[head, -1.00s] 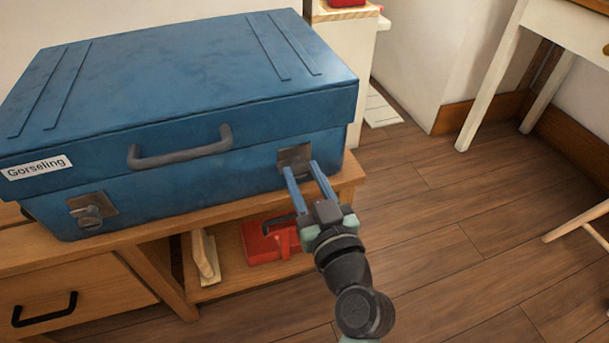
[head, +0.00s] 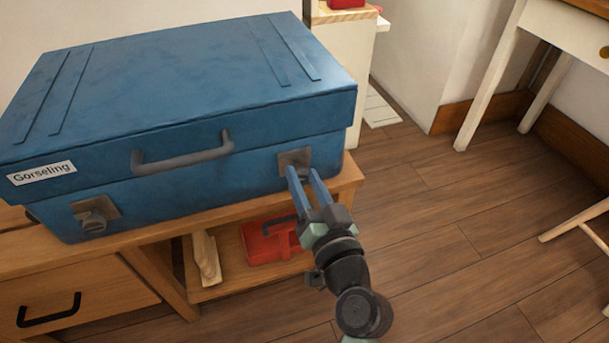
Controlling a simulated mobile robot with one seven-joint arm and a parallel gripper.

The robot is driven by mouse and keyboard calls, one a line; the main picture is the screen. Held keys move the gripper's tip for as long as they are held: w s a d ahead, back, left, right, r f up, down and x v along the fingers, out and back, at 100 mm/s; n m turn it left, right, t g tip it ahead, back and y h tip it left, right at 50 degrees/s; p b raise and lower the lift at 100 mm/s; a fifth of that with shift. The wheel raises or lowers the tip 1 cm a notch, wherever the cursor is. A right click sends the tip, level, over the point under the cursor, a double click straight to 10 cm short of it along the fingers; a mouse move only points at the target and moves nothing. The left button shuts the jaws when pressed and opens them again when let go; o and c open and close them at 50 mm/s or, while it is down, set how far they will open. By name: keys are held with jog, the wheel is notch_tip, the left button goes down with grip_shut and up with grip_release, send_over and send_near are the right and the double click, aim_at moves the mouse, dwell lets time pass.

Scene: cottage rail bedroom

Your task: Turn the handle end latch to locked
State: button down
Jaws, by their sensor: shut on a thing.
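A blue suitcase (head: 190,90) lies shut on a wooden bench, with a grey carry handle (head: 184,155) on its front. A metal latch (head: 294,158) is on the front right of the case, and another latch (head: 94,217) with a grey knob is at the front left. My gripper (head: 302,174) is at the right latch, its two blue fingers shut on that latch's knob. The fingers mostly hide the knob, so I cannot tell its exact angle.
The wooden bench (head: 150,232) has a drawer with a black pull (head: 48,310) and an open shelf holding a red box (head: 268,243). A white table (head: 570,25) stands at the far right. The floor (head: 450,240) between is clear.

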jog(key=m+p, duration=0.2)
jog(key=m, duration=0.4)
jog(key=m+p, duration=0.2)
jog(key=m, duration=0.4)
jog(key=shift+f+p, duration=0.2)
jog(key=shift+p, duration=0.15)
jog(key=shift+m, duration=0.3)
jog(key=shift+c, duration=2.4)
grip_release()
jog(key=shift+d, duration=0.1)
jog(key=p+v, duration=0.2)
jog(key=v, duration=1.1)
